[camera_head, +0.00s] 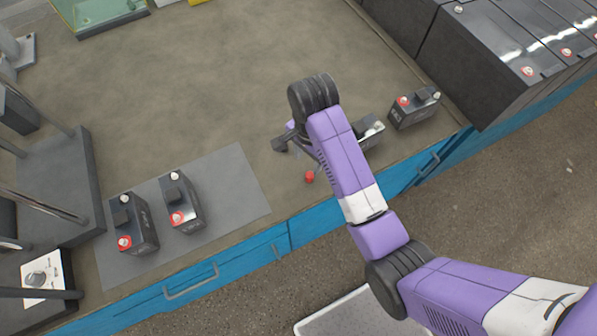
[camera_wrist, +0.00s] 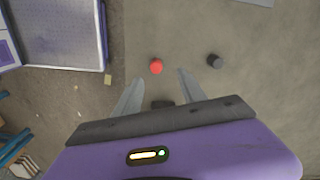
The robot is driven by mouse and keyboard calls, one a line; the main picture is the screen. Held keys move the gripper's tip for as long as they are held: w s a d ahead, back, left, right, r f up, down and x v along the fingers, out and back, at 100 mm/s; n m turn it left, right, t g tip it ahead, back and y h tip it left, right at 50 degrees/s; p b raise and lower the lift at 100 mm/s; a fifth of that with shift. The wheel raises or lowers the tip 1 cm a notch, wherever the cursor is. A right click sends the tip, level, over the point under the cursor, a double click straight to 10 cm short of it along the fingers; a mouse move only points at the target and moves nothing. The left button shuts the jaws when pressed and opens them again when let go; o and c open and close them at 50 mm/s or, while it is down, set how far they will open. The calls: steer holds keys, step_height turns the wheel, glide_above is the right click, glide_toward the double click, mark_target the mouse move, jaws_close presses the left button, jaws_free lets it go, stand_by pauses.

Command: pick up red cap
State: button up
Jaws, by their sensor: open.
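The red cap (camera_head: 309,176) lies loose on the brown tabletop near its front edge, beside my forearm. In the wrist view the red cap (camera_wrist: 156,66) is near the fingertips, slightly beyond them and apart from both. My gripper (camera_wrist: 160,76) is open and empty, its two pale fingers spread and pointing towards the tabletop. In the head view my arm hides most of the gripper.
Two batteries with red and black tops (camera_head: 132,222) (camera_head: 182,203) stand on a grey mat (camera_head: 235,180) at the left. Two more (camera_head: 370,133) (camera_head: 414,107) stand right of my arm, one partly hidden. Large black batteries (camera_head: 515,60) stand at the right. The table's middle is clear.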

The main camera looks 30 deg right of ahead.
mark_target(309, 175)
steer(key=shift+s+f, duration=0.1)
steer(key=shift+s, duration=0.15)
steer(key=shift+f, duration=0.85)
steer(key=shift+s+d+f+p, duration=0.1)
steer(key=shift+f+p, duration=0.15)
steer(key=shift+f, duration=1.25)
steer(key=shift+s+d+f+p, duration=0.1)
steer(key=shift+f+p, duration=0.15)
steer(key=shift+f, duration=1.2)
jaws_close()
